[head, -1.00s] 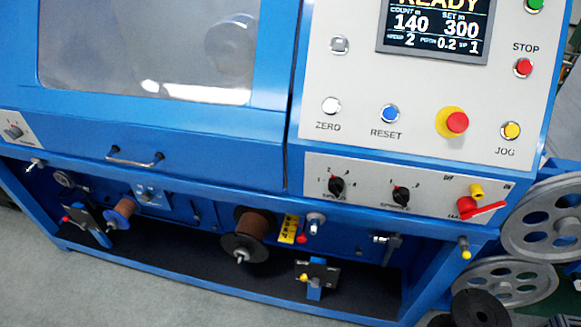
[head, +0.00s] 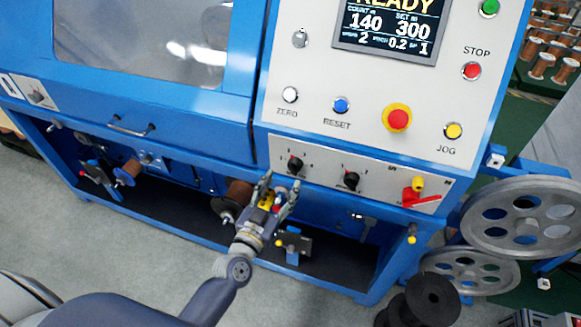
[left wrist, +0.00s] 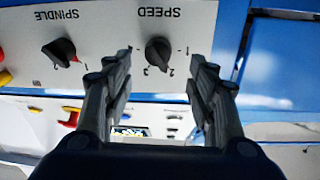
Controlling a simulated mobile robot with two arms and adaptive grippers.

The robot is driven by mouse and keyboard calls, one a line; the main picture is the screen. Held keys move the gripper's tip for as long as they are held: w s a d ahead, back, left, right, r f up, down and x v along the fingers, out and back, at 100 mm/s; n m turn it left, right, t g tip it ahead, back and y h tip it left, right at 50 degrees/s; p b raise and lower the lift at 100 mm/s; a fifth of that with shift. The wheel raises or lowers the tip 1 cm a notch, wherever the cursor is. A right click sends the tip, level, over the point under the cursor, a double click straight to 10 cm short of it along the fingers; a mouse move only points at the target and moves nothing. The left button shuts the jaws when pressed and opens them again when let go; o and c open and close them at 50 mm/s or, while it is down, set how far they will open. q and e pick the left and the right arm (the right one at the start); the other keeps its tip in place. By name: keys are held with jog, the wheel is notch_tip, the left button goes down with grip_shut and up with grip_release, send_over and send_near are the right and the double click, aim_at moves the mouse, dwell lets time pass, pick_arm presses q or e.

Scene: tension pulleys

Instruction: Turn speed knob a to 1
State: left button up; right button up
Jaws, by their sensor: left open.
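The black SPEED knob (head: 296,163) is on the grey lower panel, left of the SPINDLE knob. In the left wrist view the SPEED knob (left wrist: 157,51) appears upside down, with its pointer end toward the 2 mark; the 1 mark is at its right. My left gripper (head: 278,188) is open and empty, just below the SPEED knob in the head view. In the left wrist view its two fingers (left wrist: 161,62) stand on either side of the knob, apart from it. My right gripper is not in view.
The SPINDLE knob (head: 351,180) is beside it, then a red switch handle (head: 421,199). Above are the emergency stop (head: 397,118) and the RESET button (head: 341,105). Spools and fittings sit below the panel. Large grey pulleys (head: 521,219) stand at the right.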

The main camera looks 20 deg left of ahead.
aim_at(291, 170)
pick_arm(q)
jog(key=w, duration=0.4)
jog(key=w+d, duration=0.1)
jog(key=w, duration=0.1)
jog(key=shift+w+p, duration=0.25)
jog(key=shift+p, duration=0.05)
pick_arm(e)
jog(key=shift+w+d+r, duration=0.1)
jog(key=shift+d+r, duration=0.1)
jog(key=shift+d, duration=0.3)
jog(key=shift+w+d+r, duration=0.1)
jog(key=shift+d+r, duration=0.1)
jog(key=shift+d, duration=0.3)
pick_arm(q)
jog(key=c, duration=1)
jog(key=shift+c, duration=0.2)
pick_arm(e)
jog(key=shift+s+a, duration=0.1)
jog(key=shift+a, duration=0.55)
